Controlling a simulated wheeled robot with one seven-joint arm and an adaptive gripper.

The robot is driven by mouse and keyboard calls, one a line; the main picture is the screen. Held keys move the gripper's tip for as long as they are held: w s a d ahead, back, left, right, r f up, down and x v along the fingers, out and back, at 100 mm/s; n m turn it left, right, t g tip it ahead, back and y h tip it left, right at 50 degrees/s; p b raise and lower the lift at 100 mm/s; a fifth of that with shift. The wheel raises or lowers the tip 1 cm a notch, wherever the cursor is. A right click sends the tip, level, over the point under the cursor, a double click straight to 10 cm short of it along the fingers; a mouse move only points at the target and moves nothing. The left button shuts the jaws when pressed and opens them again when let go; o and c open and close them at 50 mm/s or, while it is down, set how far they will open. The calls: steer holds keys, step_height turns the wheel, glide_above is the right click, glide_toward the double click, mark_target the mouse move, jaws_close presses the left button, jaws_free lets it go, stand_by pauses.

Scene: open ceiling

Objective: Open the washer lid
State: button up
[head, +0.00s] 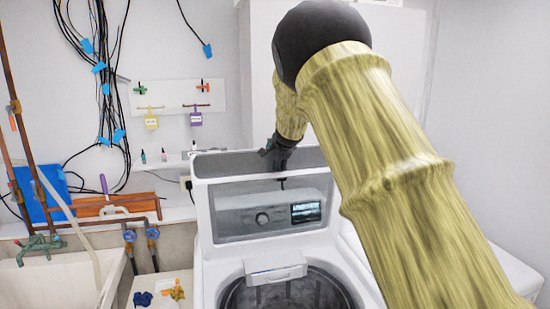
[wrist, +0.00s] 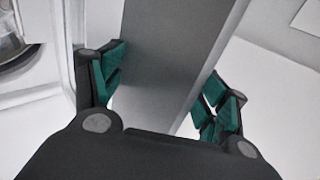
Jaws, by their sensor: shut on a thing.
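The washer (head: 212,280) is a white top-loader at the lower middle of the head view. Its lid (head: 205,213) is raised, standing close to upright at the back, with a clear window showing the control panel behind it. The drum opening (head: 290,292) is exposed; it also shows at the upper left of the wrist view (wrist: 12,45). My gripper (head: 280,150) is at the lid's top edge. In the wrist view, its green-padded fingers (wrist: 165,88) lie on either side of the grey lid edge (wrist: 172,60) and are shut on it. My arm hides the washer's right side.
A utility sink (head: 50,280) stands at the left, with pipes and blue valves (head: 152,234) beside it. A shelf with small bottles (head: 163,156) is on the back wall. A white cabinet (head: 262,70) stands behind the lid. Black cables (head: 105,80) hang at the upper left.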

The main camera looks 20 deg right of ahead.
steer(key=shift+s+d+r, duration=0.1)
steer(key=shift+s+r, duration=0.1)
steer(key=shift+r, duration=0.35)
steer(key=shift+c, duration=0.6)
steer(key=v, duration=1.1)
steer(key=shift+s+f, duration=0.15)
steer(key=c, duration=0.3)
